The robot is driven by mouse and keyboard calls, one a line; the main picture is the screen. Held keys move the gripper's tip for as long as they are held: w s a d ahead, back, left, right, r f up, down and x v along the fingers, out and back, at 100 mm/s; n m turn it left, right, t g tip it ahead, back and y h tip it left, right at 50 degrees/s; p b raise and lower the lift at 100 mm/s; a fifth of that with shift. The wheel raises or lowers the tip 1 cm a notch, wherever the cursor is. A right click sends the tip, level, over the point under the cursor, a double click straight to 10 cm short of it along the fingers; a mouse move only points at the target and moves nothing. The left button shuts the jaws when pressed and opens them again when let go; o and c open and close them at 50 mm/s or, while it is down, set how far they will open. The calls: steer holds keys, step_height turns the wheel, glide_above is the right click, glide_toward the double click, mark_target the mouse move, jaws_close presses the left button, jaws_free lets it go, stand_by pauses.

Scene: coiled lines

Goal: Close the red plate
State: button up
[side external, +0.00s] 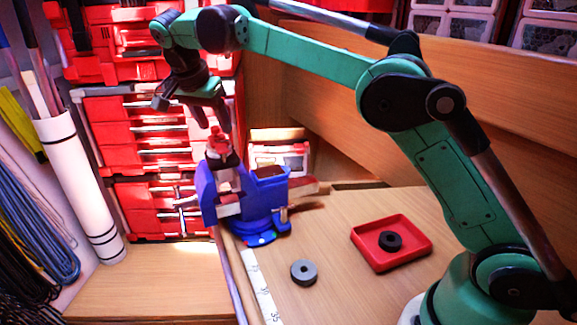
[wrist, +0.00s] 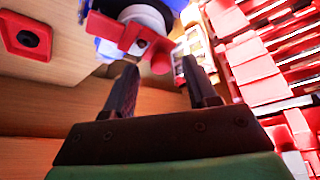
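A small red piece (side external: 217,141) sits at the top of a pale and dark cylindrical part held upright at the blue vise (side external: 262,205). In the wrist view the red piece (wrist: 135,38) shows as a flat plate with knobs beside a white and black round part. My gripper (side external: 222,122) is just above the red piece, pointing down. In the wrist view my gripper (wrist: 160,68) is open, with a clear gap between its fingers. The red piece lies just beyond the fingertips; I cannot tell whether they touch it.
A red tray (side external: 418,232) holding a black ring (side external: 390,241) lies on the wooden bench, right of the vise. A grey ring (side external: 303,272) lies in front of the vise. Red tool cases (side external: 140,140) stand behind. Bare bench lies between vise and tray.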

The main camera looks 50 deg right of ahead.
steer(key=shift+r, duration=0.1)
steer(key=shift+a+r, duration=0.1)
steer(key=shift+r, duration=0.1)
steer(key=s+a, duration=0.3)
steer(key=a, duration=0.8)
steer(key=shift+s+a+r, duration=0.3)
steer(key=shift+s, duration=0.1)
steer(key=s+d+n+t+y, duration=0.25)
steer(key=s+d+n, duration=0.25)
steer(key=d+n, duration=0.25)
steer(key=s+d+f+n+t+y, duration=0.1)
steer(key=s+d+f+n+t, duration=0.2)
steer(key=s+d+f+n, duration=0.3)
steer(key=s+f+n, duration=0.1)
steer(key=s+f, duration=0.1)
steer(key=s, duration=0.2)
steer(key=shift+s+f+y, duration=0.15)
steer(key=shift+s+y, duration=0.1)
steer(key=shift+y, duration=0.1)
